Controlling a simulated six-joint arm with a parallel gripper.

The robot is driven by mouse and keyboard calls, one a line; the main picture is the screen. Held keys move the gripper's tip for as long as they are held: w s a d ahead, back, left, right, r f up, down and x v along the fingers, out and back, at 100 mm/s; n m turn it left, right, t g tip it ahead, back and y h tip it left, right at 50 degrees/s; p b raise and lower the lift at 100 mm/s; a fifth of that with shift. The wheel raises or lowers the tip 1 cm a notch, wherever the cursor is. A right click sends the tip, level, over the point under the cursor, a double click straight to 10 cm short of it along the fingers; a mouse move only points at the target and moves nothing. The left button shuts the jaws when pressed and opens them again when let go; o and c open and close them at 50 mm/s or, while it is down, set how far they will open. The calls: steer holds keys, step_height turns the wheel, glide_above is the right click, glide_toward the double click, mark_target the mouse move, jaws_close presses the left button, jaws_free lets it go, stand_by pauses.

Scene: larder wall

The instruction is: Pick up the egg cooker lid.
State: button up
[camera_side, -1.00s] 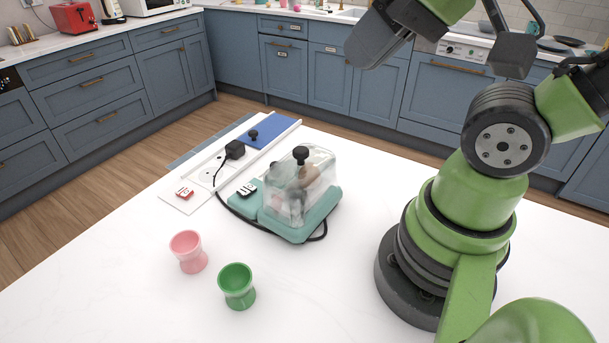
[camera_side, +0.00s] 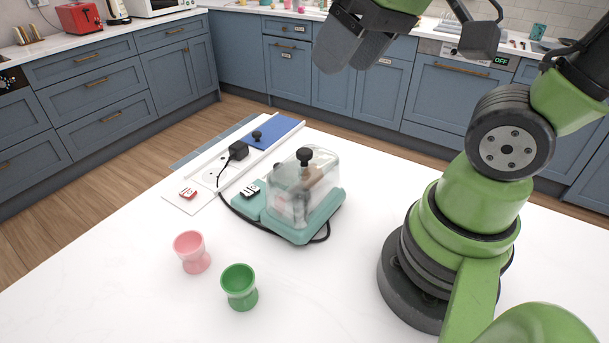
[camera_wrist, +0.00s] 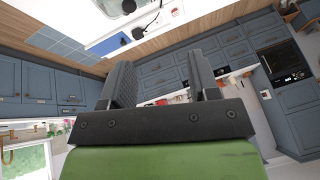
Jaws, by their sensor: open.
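The egg cooker lid (camera_side: 300,202) is a clear dome with a black knob (camera_side: 305,156) on top. It sits on the teal egg cooker base (camera_side: 318,224) on the white counter, with brownish shapes showing blurred inside it. My gripper (camera_side: 340,62) is open and empty, above and behind the lid in the side view, well apart from it. In the wrist view the two fingers of my gripper (camera_wrist: 160,85) stand apart with nothing between them. Part of the cooker (camera_wrist: 118,6) shows at the top edge of that view.
A black plug (camera_side: 238,150) and its cord lie left of the cooker by a white socket strip (camera_side: 207,172). A blue panel (camera_side: 277,130) with a black knob lies behind. A pink egg cup (camera_side: 190,251) and a green egg cup (camera_side: 239,287) stand at the front left.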

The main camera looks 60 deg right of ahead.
mark_target(304, 151)
steer(key=w+d+f+n+g, duration=0.1)
steer(key=w+f+n, duration=0.1)
steer(key=w+d+f+n+g+h, duration=0.1)
steer(key=w+f+n+g, duration=0.1)
steer(key=w+f, duration=0.1)
steer(key=w+d+f+n+g, duration=0.1)
steer(key=w+f+g, duration=0.1)
steer(key=f, duration=0.1)
steer(key=shift+w+d+n, duration=0.1)
steer(key=shift+w+n, duration=0.15)
steer(key=shift+n, duration=0.15)
steer(key=shift+w+d+f, duration=0.1)
steer(key=shift+f, duration=0.25)
step_height(304, 151, down, 10)
steer(key=shift+r, duration=0.2)
steer(key=shift+c, duration=0.5)
jaws_close()
